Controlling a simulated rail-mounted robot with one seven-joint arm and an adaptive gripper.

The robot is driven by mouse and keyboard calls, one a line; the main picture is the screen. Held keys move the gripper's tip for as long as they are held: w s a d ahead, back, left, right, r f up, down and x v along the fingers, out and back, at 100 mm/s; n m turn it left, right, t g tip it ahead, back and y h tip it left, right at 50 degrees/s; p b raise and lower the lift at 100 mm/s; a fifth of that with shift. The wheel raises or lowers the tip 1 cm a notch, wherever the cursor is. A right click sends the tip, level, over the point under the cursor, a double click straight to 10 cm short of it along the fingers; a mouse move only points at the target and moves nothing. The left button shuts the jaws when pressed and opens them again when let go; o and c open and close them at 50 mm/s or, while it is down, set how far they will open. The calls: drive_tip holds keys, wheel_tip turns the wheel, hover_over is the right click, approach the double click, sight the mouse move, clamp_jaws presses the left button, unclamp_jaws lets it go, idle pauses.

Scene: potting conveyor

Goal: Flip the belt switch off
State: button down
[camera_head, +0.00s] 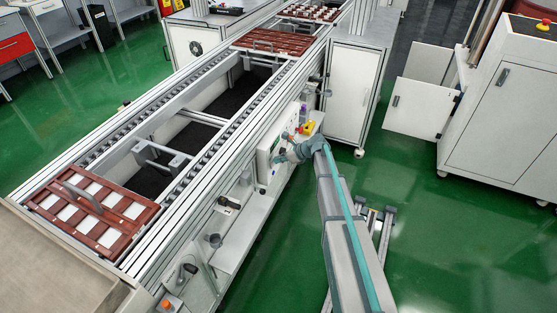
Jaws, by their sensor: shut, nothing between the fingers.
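The conveyor (213,145) runs diagonally from the lower left to the top, with a white control panel (264,160) on its right side. My arm reaches from the bottom right to this panel. My gripper (277,158) is small in the view, shut and empty, close in front of the panel. I cannot tell whether it touches the panel. The belt switch cannot be made out; small dark details show on the panel near the gripper, and my wrist may cover part of it.
A red-brown tray with white squares (46,213) lies on the near conveyor end; another tray (258,40) lies farther along. A yellow-and-red button box (307,128) sits beside my wrist. A shelf (237,240) runs below.

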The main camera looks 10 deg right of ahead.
drive_tip(key=v, duration=1.3)
